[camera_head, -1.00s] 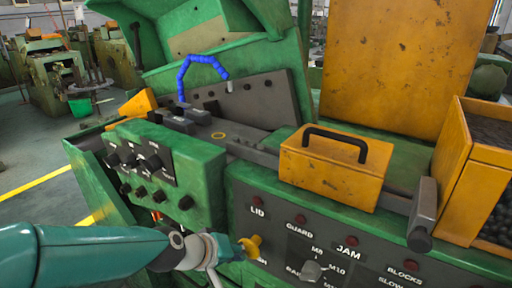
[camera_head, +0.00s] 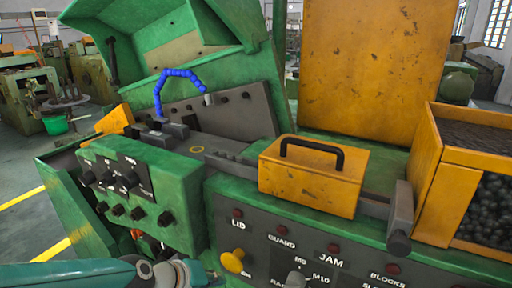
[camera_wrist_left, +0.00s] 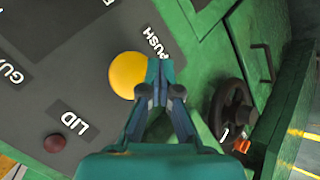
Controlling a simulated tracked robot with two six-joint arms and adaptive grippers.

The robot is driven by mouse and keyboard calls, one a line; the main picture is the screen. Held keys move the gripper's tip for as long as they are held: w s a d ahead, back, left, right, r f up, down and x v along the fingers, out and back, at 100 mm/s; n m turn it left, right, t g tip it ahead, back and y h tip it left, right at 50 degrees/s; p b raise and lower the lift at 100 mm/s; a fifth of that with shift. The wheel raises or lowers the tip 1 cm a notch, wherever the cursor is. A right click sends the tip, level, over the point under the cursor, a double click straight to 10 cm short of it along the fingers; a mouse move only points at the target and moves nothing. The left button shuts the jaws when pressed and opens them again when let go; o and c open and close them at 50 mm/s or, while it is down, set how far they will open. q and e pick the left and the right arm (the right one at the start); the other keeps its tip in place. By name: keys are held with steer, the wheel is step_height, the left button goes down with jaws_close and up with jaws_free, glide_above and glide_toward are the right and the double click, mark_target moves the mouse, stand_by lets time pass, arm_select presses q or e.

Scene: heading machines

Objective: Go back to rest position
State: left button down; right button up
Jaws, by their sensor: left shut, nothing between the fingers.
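My left arm (camera_head: 80,274) comes in low at the left edge of the head view, and its gripper is mostly cut off by the bottom edge there. In the left wrist view my left gripper (camera_wrist_left: 160,72) is shut and empty, with its fingertips beside the yellow push button (camera_wrist_left: 127,75) in the picture. I cannot tell whether they touch it. The button also shows in the head view (camera_head: 232,261) on the dark control panel (camera_head: 262,258) of the green machine. My right gripper is not in view.
A green box with black knobs (camera_head: 140,195) stands left of the panel. A yellow cover with a black handle (camera_head: 310,178) sits on the machine. A yellow bin of dark pieces (camera_head: 432,190) is at the right. Floor shows at the far left.

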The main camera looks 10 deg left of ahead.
arm_select(q)
steer(key=s+d+f+m+g, duration=0.1)
steer(key=s+f, duration=0.4)
steer(key=f, duration=0.6)
steer(key=s+d+f+m+g, duration=0.1)
steer(key=s+f+g, duration=0.2)
steer(key=s+f, duration=0.3)
steer(key=s+d+f+m+g, duration=0.1)
steer(key=s+f, duration=0.5)
steer(key=f, duration=0.9)
steer(key=shift+s+d+f+m+g+y, duration=0.25)
steer(key=shift+m+g, duration=0.25)
steer(key=shift+g, duration=0.4)
steer(key=shift+a, duration=0.1)
